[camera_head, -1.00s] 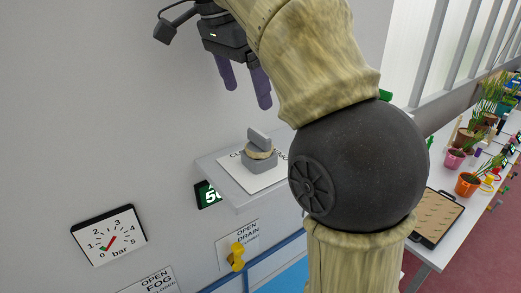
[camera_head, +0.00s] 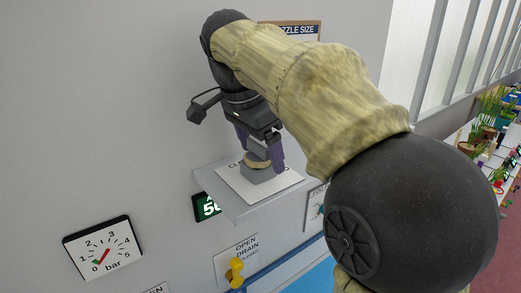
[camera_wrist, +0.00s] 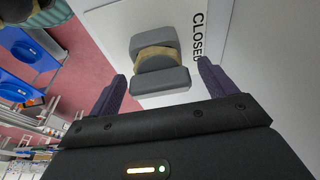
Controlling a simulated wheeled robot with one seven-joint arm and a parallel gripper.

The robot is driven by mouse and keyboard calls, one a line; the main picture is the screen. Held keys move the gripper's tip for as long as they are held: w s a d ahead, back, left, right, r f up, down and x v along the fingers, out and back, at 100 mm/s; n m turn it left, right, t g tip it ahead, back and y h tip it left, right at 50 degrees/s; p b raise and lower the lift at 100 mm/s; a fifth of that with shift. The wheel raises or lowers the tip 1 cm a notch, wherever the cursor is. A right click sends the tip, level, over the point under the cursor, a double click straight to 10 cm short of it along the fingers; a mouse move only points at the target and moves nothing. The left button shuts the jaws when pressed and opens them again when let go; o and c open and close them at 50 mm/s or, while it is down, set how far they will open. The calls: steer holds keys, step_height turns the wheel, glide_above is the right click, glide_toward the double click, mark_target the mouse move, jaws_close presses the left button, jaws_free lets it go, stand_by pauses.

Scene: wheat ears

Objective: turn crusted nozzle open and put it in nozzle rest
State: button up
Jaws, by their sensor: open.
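The crusted nozzle (camera_wrist: 157,65) is a grey block with a tan crusted band around its middle, standing on a white card marked CLOSED (camera_wrist: 200,55) on a wall shelf. In the head view, the nozzle (camera_head: 258,172) shows below my gripper (camera_head: 258,148), partly covered by the fingers. My gripper also shows in the wrist view (camera_wrist: 160,85), its purple fingers apart on either side of the near end of the nozzle, with nothing held. I cannot tell whether a finger touches it. No nozzle rest can be made out.
The grey shelf (camera_head: 248,207) juts from the wall. A sign about nozzle size (camera_head: 300,30) is behind my arm. Plant benches stand at right.

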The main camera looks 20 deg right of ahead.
steer(key=shift+f, duration=0.35)
steer(key=c, duration=1.4)
steer(key=shift+n+t, duration=0.3)
steer(key=shift+n, duration=0.7)
steer(key=shift+c, duration=0.3)
steer(key=shift+s+a+r+n, duration=0.1)
steer(key=shift+a+n, duration=0.05)
steer(key=shift+n, duration=0.85)
jaws_close()
steer(key=shift+n+t, duration=0.3)
steer(key=shift+n, duration=0.1)
steer(key=shift+w+n+y, duration=0.2)
steer(key=shift+n+y, duration=0.2)
steer(key=shift+n, duration=0.8)
